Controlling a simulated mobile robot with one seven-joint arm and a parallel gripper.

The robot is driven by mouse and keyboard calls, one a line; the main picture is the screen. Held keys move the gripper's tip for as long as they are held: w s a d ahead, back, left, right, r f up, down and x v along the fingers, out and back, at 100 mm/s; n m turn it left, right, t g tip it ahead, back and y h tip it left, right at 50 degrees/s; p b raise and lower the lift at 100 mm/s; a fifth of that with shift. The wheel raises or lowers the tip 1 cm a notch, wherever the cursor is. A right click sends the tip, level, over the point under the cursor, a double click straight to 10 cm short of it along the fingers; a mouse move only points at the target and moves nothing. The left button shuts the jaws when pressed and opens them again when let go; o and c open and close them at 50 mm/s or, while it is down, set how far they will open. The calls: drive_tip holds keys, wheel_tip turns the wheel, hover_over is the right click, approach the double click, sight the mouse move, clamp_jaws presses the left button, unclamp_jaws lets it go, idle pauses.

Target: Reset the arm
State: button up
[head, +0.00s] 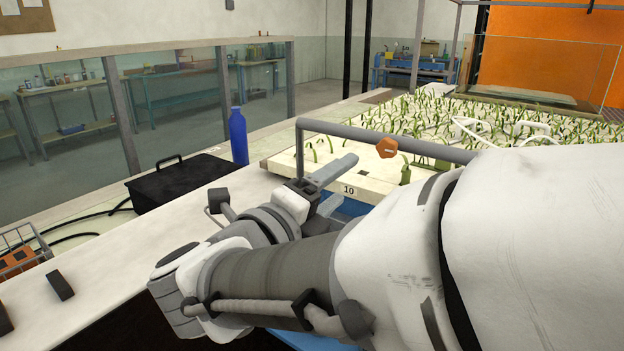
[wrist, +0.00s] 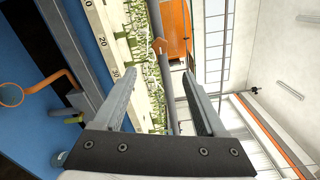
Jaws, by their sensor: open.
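My gripper (head: 331,187) is in the middle of the head view, at the end of my arm, which reaches in from the right. It is at the near edge of a pale board (head: 372,186) marked 10. In the wrist view my gripper (wrist: 160,95) shows two grey fingers spread wide with nothing held between them. A grey rail (head: 345,131) with an orange knob (head: 387,148) lies beyond the fingers. The rail also shows between the fingers in the wrist view (wrist: 167,85). My arm hides part of the board.
A blue bottle (head: 238,137) and a black case (head: 180,181) stand left of my gripper. Rows of green plants (head: 450,115) cover the bed behind. A wire basket (head: 20,252) is at the far left. The white counter (head: 110,262) has free room.

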drive_tip(key=shift+v, duration=0.8)
drive_tip(key=w+a+r+n+t+y, duration=0.3)
drive_tip(key=w+n+y, duration=0.3)
drive_tip(key=n+y, duration=0.65)
drive_tip(key=s+d+f+n+g+h, duration=0.2)
drive_tip(key=s+d+f+n+g, duration=1.05)
drive_tip(key=s+f+n, duration=0.4)
wheel_tip(320, 180, up, 13)
drive_tip(key=s+d+p, duration=0.1)
drive_tip(key=p, duration=1.2)
drive_tip(key=shift+s+d+m, duration=0.2)
drive_tip(key=shift+s+m, duration=0.05)
drive_tip(key=shift+m, duration=0.05)
